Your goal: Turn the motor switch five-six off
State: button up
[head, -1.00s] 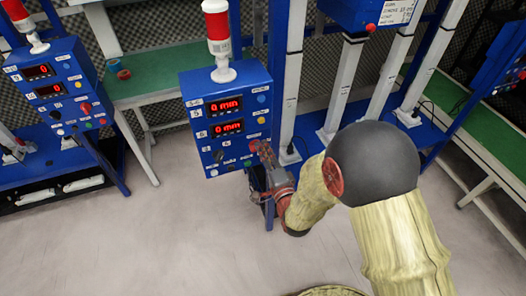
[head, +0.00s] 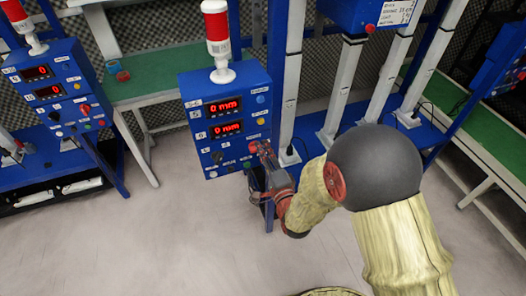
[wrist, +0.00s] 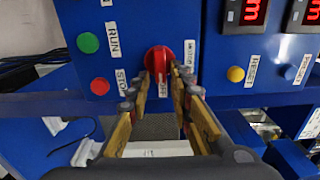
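The red rotary switch (wrist: 158,58) sits on the lower front of a blue control box, beside a label that seems to read MOTOR, in the wrist view. My gripper (wrist: 160,80) is right at it, its two fingers apart, with the tips at the left and right of the knob's lower part. Whether the fingertips press on the knob cannot be told. In the head view my gripper (head: 262,150) is at the lower right of the blue control box (head: 240,95) and hides the switch. A small white label shows between the fingers.
A green RUN button (wrist: 88,42) and a red STOP button (wrist: 99,86) are left of the switch. A yellow button (wrist: 236,74) is to the right. A red-white beacon (head: 217,35) tops the box. Blue posts stand close to its right.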

jog(key=shift+o, duration=0.6)
jog(key=shift+s, duration=0.1)
jog(key=v, duration=1.2)
